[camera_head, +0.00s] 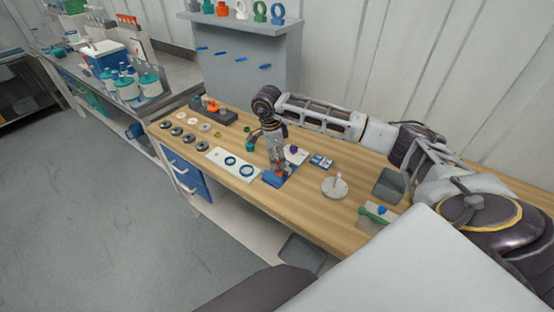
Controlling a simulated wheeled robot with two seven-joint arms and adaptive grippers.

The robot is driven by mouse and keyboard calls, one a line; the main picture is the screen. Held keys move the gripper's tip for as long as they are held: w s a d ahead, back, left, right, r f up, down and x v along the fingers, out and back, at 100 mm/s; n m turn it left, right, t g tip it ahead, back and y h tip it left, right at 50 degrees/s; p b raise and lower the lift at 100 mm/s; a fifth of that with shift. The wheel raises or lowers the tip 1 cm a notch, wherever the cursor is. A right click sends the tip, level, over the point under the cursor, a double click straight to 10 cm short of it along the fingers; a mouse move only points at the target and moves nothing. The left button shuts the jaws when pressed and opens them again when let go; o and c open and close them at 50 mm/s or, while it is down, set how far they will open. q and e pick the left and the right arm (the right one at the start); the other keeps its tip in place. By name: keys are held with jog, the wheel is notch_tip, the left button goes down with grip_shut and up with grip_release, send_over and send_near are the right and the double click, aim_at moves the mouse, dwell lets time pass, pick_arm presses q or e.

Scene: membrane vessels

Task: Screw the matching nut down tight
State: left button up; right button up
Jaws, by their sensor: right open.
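My right gripper (269,132) hangs pointing down over the wooden bench, its fingers spread. Just below it stands a small grey upright fixture (276,153) with orange-red parts at its foot and a blue piece (272,179) in front. The gripper overlaps the top of this fixture, so I cannot tell whether they touch. A small teal ring-like part (250,147) shows just left of the fixture. Several dark rings (189,138) lie at the bench's left end. Which part is the matching nut, and how it sits, is too small to tell. My left gripper is not in view.
A white plate (217,155) with two blue rings lies left of the fixture. A white round stand (335,187), a dark grey block (389,185) and a green-handled tool (374,215) are to the right. A grey panel (245,60) stands behind. Bare wood lies in front right.

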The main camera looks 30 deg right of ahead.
notch_tip(320, 180, up, 10)
jog(key=a, duration=0.1)
jog(key=shift+w, duration=0.2)
jog(key=shift+o, duration=0.4)
dwell(0.5)
